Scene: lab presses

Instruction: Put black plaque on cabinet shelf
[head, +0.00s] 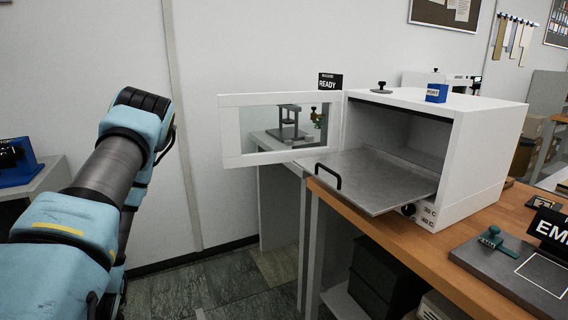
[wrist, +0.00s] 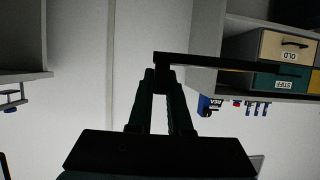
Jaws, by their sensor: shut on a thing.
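My gripper (wrist: 161,88) shows only in the wrist view, with its dark fingers shut on a thin black thing seen edge-on, which looks like the black plaque (wrist: 225,62). It sticks out to the right from the fingertips; its face is hidden. In the head view the white cabinet (head: 480,150) stands on the wooden bench with its windowed door (head: 231,128) swung open to the left. Its grey metal shelf (head: 375,180) is pulled partly out, with a black handle at the front, and is bare. My gripper is outside the head view.
A black READY sign (head: 330,82) shows behind the door. A black sign reading "EM..." (head: 552,226) and a green stamp-like tool (head: 492,238) are on a grey mat at right. A blue box (head: 437,93) sits on the cabinet. Drawers (wrist: 285,47) show in the wrist view.

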